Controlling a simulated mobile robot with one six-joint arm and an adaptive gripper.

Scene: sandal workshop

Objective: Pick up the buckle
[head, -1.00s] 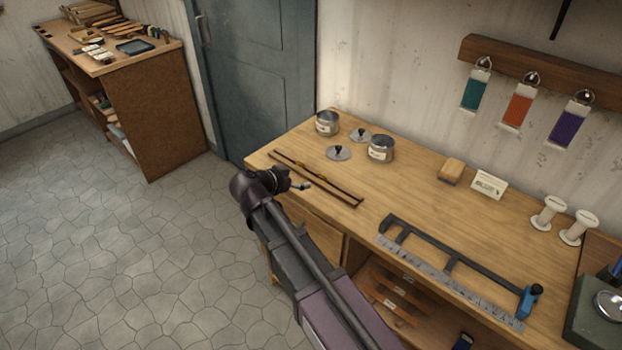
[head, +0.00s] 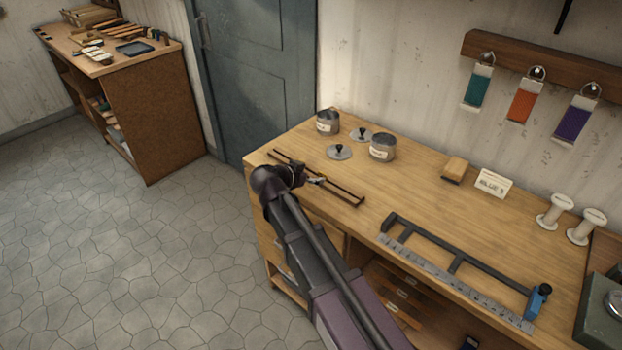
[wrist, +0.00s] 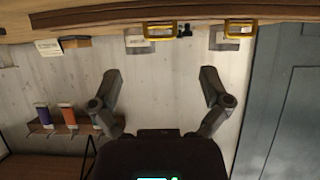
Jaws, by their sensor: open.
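Two gold rectangular buckles show side by side in the upside-down wrist view, one near the middle (wrist: 160,31) and one to the right (wrist: 232,32). In the head view a small gold spot (head: 317,180) shows at the thin brown rails (head: 345,193) on the bench, and my arm hides part of that area. My gripper (wrist: 161,82) is open and empty, its two fingers spread wide in the wrist view. The middle buckle lies ahead of the gap between them, apart from the fingers. I cannot tell which buckle is meant.
Two metal pots (head: 327,122) (head: 382,147) and two lids (head: 361,135) (head: 339,152) stand behind the rails. A dark frame (head: 455,263) with a ruler (head: 450,282) lies to the right. The bench (head: 440,210) between pots and frame is clear.

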